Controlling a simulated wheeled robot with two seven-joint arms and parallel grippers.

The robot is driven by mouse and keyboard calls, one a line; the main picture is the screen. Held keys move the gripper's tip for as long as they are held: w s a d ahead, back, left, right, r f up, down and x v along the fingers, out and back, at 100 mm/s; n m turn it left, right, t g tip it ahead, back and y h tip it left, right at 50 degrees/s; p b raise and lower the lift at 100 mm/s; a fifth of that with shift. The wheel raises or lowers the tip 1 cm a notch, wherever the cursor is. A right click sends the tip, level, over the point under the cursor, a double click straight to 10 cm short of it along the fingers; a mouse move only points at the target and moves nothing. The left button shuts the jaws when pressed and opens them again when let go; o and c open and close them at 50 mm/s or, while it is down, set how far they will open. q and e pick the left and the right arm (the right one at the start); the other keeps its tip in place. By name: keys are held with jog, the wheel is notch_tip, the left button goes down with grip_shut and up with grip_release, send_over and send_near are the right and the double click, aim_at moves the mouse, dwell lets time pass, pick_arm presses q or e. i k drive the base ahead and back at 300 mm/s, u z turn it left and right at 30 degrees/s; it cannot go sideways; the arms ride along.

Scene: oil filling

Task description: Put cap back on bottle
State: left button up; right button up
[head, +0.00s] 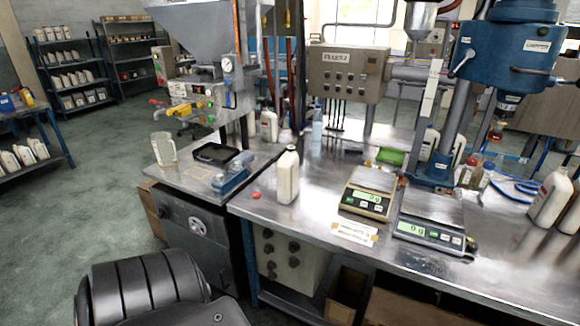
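A white bottle (288,178) stands upright near the left end of the metal workbench (320,202). No coloured cap shows on its neck. A small red cap (256,196) lies on the bench just left of the bottle's base, apart from it. Neither of my grippers is in view.
Two digital scales (365,203) (430,235) stand right of the bottle, with a paper label (355,233) in front. A clear jug (164,149), a black tray (215,153) and a blue device (231,177) are on the left. More white bottles (551,196) stand far right.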

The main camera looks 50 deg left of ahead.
aim_at(288, 167)
jog(key=u, duration=0.15)
jog(key=i, duration=0.75)
jog(key=u, duration=1.05)
jog(key=i, duration=0.55)
jog(key=u, duration=0.7)
